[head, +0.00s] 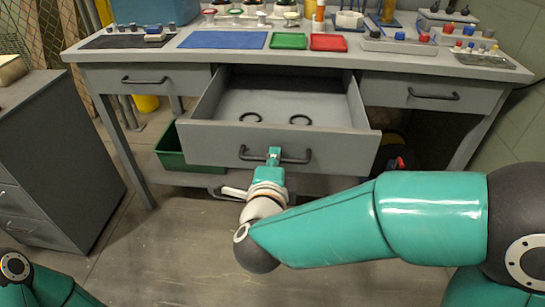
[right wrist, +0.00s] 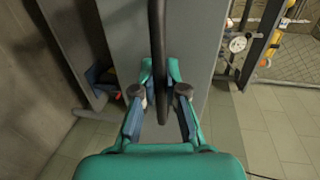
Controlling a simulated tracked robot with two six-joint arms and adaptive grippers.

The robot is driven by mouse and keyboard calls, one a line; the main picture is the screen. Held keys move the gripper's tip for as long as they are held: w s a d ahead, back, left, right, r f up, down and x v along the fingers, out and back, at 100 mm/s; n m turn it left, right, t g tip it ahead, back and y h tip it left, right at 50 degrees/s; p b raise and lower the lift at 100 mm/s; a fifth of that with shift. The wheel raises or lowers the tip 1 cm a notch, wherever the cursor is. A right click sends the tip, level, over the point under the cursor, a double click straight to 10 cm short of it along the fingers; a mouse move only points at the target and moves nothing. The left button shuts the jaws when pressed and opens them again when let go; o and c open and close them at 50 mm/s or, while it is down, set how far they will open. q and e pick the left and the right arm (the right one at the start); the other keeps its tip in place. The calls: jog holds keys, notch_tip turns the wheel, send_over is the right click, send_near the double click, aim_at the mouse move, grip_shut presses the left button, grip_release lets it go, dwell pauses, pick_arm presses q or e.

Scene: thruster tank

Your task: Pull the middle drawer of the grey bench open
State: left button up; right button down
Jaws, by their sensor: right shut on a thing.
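The grey bench (head: 335,58) has three drawers under its top. The middle drawer (head: 348,147) stands pulled well out, and its inside shows with two dark rings (head: 300,119) lying in it. My right gripper (head: 273,155) is at the middle of the drawer's dark bar handle (head: 297,160). In the right wrist view the handle (right wrist: 158,45) runs between the two fingers of my right gripper (right wrist: 160,95), which is shut on it. Of my left arm only a part shows at the bottom left of the head view; its gripper is out of view.
The left drawer (head: 145,80) and right drawer (head: 434,96) are shut. The bench top holds blue, green and red mats and several small items. A green bin (head: 172,150) stands under the bench. A grey cabinet (head: 45,145) is at the left. The floor in front is clear.

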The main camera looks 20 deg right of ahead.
jog(key=shift+f, duration=0.25)
jog(key=c, duration=1.2)
grip_release()
jog(key=shift+r, duration=0.1)
jog(key=v, duration=0.7)
jog(key=shift+s+a, duration=0.1)
jog(key=shift+s, duration=0.1)
